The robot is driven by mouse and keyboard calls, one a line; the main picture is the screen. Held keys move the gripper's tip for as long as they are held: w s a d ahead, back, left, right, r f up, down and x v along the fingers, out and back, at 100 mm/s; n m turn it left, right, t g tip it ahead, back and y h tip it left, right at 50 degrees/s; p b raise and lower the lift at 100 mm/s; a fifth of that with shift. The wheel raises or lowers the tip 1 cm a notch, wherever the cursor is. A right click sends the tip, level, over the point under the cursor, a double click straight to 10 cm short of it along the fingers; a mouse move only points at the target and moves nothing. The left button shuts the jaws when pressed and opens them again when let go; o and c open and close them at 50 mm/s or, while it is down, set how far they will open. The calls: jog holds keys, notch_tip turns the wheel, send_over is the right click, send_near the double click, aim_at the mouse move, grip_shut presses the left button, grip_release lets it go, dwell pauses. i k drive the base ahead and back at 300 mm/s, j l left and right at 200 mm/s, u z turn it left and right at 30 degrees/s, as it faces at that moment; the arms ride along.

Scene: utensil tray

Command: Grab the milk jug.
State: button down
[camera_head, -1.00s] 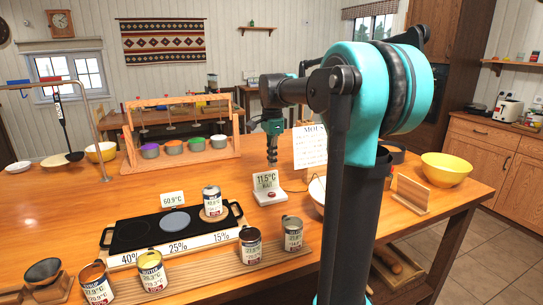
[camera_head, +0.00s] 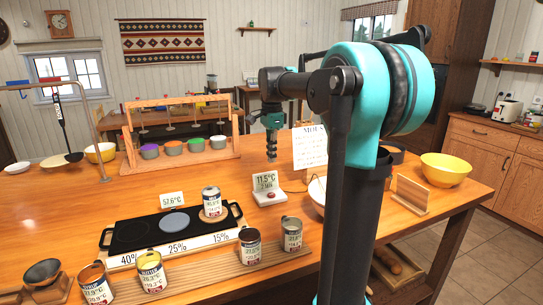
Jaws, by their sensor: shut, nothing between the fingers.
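My gripper (camera_head: 271,156) is shut and empty. It points down in the air above the far part of the wooden table, apart from everything on it. A grey metal jug-like vessel (camera_head: 291,234) with a small temperature label stands upright on a wooden board, at its right end. It looks most like the milk jug, but I cannot be sure. My gripper is well above and beyond it. No other thing in view is clearly a milk jug.
A dark can (camera_head: 250,247) stands just left of the grey vessel. Another can (camera_head: 211,202) sits at the black hotplate's (camera_head: 135,233) right end. A small display (camera_head: 268,190) stands below my gripper. A rack of coloured bowls (camera_head: 184,160) is behind left. A yellow bowl (camera_head: 446,168) is right.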

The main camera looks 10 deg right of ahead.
aim_at(212, 199)
jog(key=k, duration=1)
